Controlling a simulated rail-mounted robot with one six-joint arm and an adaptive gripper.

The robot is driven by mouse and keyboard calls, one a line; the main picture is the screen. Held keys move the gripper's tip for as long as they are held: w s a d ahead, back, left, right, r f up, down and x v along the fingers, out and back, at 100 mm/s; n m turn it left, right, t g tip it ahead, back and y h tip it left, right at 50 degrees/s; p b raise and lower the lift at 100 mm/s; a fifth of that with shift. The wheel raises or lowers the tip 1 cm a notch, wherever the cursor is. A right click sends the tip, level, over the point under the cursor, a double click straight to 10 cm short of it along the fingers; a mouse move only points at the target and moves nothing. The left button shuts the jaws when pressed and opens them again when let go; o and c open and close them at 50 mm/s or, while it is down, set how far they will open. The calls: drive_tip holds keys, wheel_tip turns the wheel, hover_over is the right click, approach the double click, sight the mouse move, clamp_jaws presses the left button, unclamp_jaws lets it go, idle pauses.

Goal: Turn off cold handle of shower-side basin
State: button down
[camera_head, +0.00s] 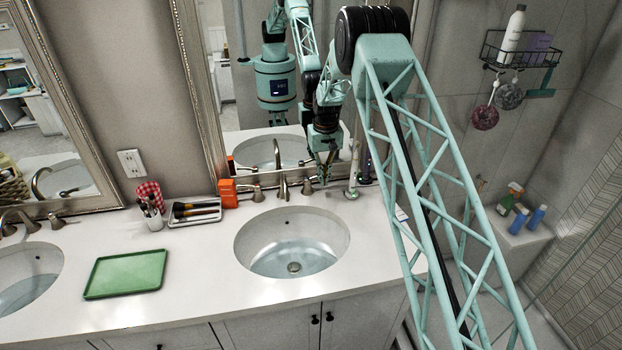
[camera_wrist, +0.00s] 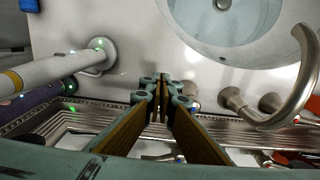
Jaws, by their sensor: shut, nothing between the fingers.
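The shower-side basin (camera_head: 258,252) is the white oval sink nearer the shower, with what looks like water in it. Its metal tap has a curved spout (camera_head: 283,188), a left handle (camera_head: 257,193) and a right handle (camera_head: 307,187), which I take as the cold one. My gripper (camera_head: 325,180) is just right of that right handle, low over the counter. In the wrist view, my gripper (camera_wrist: 165,82) is shut and empty. The handle (camera_wrist: 235,98) shows just right of the fingertips, partly hidden; I cannot tell if they touch. The spout (camera_wrist: 306,75) curves farther right.
A white electric toothbrush (camera_head: 353,168) stands close right of my gripper; it also shows in the wrist view (camera_wrist: 55,70). The mirror frame (camera_head: 215,110) is close behind. An orange box (camera_head: 228,193), a brush tray (camera_head: 180,222) and a green tray (camera_head: 125,274) are left.

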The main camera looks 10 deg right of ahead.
drive_tip(key=shift+r+p, duration=0.5)
drive_tip(key=shift+r, duration=2.4)
drive_tip(key=s+r+t+b, duration=0.1)
drive_tip(key=s+r+b, duration=0.1)
drive_tip(key=s+r, duration=0.6)
drive_tip(key=s+r+b, duration=0.2)
drive_tip(key=s+r, duration=0.2)
drive_tip(key=r, duration=0.8)
drive_tip(key=s+r+b, duration=0.4)
drive_tip(key=s+r, duration=0.7)
drive_tip(key=s, duration=0.5)
drive_tip(key=s+r+t+b, duration=0.2)
drive_tip(key=s+r+b, duration=0.15)
drive_tip(key=s, duration=1.85)
drive_tip(key=s+f+b, duration=0.2)
drive_tip(key=s+f, duration=0.1)
drive_tip(key=s, duration=0.8)
drive_tip(key=s+f+t+b, duration=0.1)
drive_tip(key=s+f, duration=0.3)
drive_tip(key=s, duration=0.7)
drive_tip(key=shift+a+f+m+b, duration=0.15)
drive_tip(key=shift+f+m+b, duration=0.15)
drive_tip(key=shift+b, duration=0.4)
